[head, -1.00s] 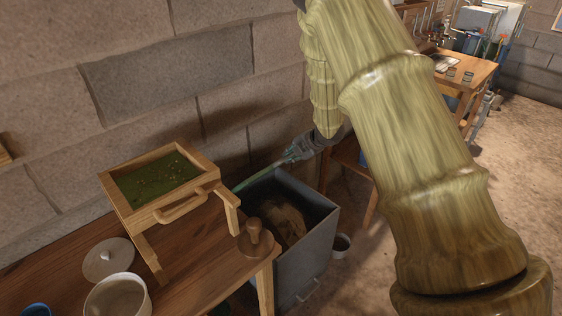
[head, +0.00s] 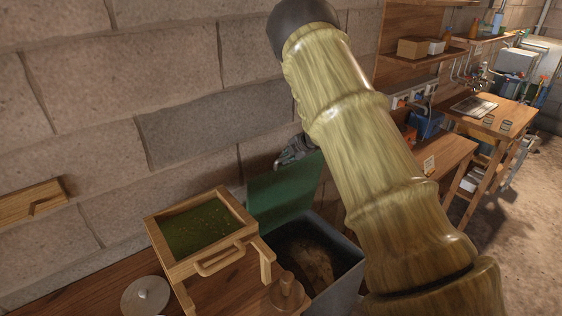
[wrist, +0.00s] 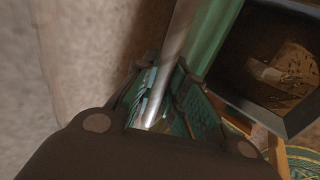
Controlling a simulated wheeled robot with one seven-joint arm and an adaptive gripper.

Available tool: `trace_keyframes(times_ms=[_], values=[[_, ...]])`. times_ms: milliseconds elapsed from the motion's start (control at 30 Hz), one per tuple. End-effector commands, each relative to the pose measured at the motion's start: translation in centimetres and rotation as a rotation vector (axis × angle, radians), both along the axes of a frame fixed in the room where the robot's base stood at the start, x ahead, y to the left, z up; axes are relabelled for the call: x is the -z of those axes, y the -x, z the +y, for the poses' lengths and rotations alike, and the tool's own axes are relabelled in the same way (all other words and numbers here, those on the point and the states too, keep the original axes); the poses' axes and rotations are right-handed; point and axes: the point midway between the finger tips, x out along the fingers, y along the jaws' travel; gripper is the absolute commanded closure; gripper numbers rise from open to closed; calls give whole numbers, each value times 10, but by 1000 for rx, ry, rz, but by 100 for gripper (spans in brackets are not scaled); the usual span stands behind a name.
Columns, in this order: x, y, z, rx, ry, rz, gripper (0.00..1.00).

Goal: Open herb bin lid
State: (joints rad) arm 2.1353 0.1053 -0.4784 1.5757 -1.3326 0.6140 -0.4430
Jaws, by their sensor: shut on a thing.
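The herb bin (head: 345,268) is a grey box on the floor beside the wooden table, with brown matter inside. Its green lid (head: 280,195) stands raised at the back of the bin, near the stone wall. My gripper (head: 296,151) is at the lid's upper edge and is shut on it. In the wrist view my gripper (wrist: 165,105) has its fingers on the green lid (wrist: 212,32), partly hidden by the gripper body. The open bin (wrist: 290,118) shows at the right of that view. My arm hides the bin's right side in the head view.
A wooden-framed tray (head: 188,262) with green contents stands on the table, left of the bin. A wooden knobbed piece (head: 287,292) and a pale round lid (head: 146,297) are near it. The stone wall (head: 190,140) is close behind my gripper. Shelves and a workbench stand at the right.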

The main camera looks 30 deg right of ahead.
Motion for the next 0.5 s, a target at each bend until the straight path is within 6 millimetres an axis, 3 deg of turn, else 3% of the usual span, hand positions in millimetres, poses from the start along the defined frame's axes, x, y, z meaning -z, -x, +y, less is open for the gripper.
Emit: trace_keyframes(times_ms=[200,500], values=[[-3,-4,-14,15,3,-1,100],[-2,-4,-16,18,3,0,100]])
